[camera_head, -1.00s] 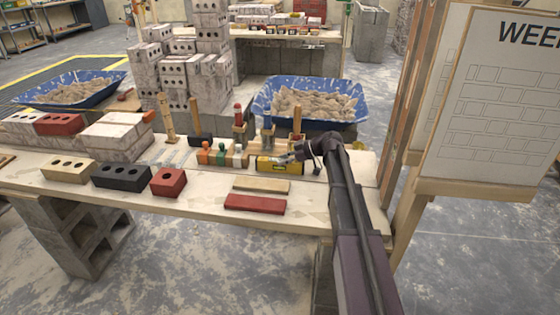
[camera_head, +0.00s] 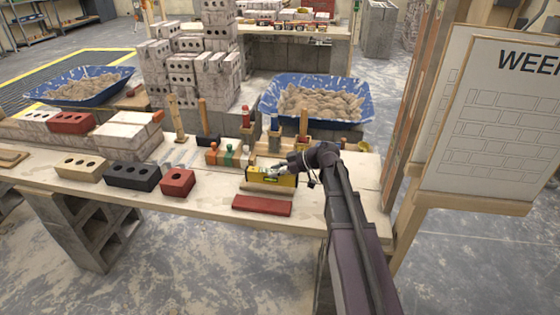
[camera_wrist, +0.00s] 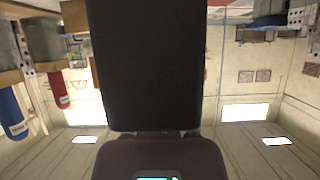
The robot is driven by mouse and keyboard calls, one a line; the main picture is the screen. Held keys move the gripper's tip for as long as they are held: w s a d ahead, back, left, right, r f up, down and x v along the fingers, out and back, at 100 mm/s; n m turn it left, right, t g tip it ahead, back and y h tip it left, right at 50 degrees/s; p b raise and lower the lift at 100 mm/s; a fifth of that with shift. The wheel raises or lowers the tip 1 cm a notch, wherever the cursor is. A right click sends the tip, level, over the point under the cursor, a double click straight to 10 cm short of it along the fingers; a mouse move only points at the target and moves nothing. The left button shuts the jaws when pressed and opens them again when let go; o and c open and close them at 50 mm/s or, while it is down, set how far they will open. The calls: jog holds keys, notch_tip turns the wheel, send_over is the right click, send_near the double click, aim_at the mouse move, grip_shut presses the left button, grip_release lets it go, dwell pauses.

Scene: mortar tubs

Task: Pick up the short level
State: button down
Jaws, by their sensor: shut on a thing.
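The short level (camera_head: 260,177) is yellow with a dark label. It shows in the head view near the right part of the front bench. My gripper (camera_head: 281,170) is shut on it from the right and covers part of its upper edge. The level hides most of the tan slat lying behind and below it. It looks held above the bench, but the gap is hard to judge. In the wrist view a large dark shape fills the middle, and I cannot make out the level there.
A red slat (camera_head: 262,205) lies in front of the level. Colored bottles (camera_head: 229,155) and upright tools in holders stand just behind and left. Bricks (camera_head: 132,176) line the bench's left. A blue tub (camera_head: 350,113) of mortar stands behind. A board (camera_head: 492,105) stands right.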

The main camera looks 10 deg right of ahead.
jog(key=shift+s+a+r, duration=0.1)
jog(key=shift+s+a, duration=0.5)
jog(key=shift+s, duration=0.3)
jog(key=shift+s+a+r, duration=0.1)
jog(key=shift+s+a, duration=0.5)
jog(key=shift+s, duration=0.3)
jog(key=shift+r, duration=0.1)
notch_tip(320, 180, up, 26)
jog(key=p, duration=2.7)
jog(key=shift+s+r, duration=0.15)
jog(key=shift+r, duration=0.05)
